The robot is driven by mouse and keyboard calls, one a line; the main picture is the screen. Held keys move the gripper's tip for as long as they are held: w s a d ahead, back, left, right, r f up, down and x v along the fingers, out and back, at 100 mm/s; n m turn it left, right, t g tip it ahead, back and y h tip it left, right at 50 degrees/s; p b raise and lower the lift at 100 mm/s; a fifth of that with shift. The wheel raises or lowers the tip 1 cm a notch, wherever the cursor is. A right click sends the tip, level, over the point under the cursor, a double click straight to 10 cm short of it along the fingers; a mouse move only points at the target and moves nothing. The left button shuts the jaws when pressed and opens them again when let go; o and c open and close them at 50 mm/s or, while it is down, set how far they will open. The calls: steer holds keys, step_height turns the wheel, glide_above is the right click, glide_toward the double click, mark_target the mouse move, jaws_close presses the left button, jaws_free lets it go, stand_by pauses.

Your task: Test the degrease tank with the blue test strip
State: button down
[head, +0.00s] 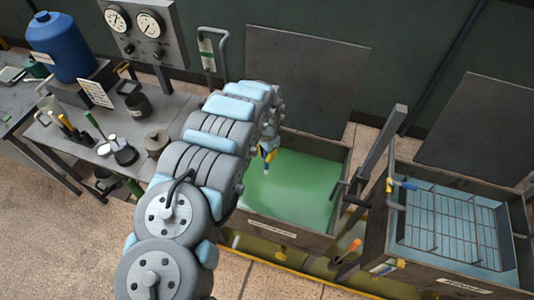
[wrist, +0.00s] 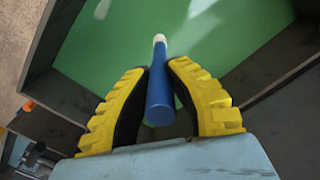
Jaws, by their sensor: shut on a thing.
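The degrease tank (head: 318,229) is an open dark-walled tank of green liquid (head: 298,192) in the middle of the head view. The green liquid also fills the upper part of the wrist view (wrist: 122,40). My gripper (head: 269,151) is over the tank, partly hidden by my arm. In the wrist view its yellow fingers (wrist: 160,88) are shut on the blue test strip (wrist: 160,100), a blue stick with a white tip. The white tip points toward the green liquid. I cannot tell whether the tip touches the surface.
The rinse tank (head: 470,284) with a wire rack (head: 450,225) stands at the right. A bench (head: 185,108) at the left holds jars, tools and a gauge panel (head: 140,30). A blue barrel (head: 60,48) stands at the far left. A post (head: 382,150) rises between the tanks.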

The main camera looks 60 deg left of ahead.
step_height(320, 180, down, 19)
steer(key=b, duration=1.5)
stand_by(2.2)
step_height(320, 180, up, 11)
steer(key=p, duration=0.9)
steer(key=shift+p, duration=0.35)
step_height(320, 180, up, 9)
steer(key=p, duration=0.6)
steer(key=shift+w, duration=0.1)
steer(key=shift+f, duration=0.1)
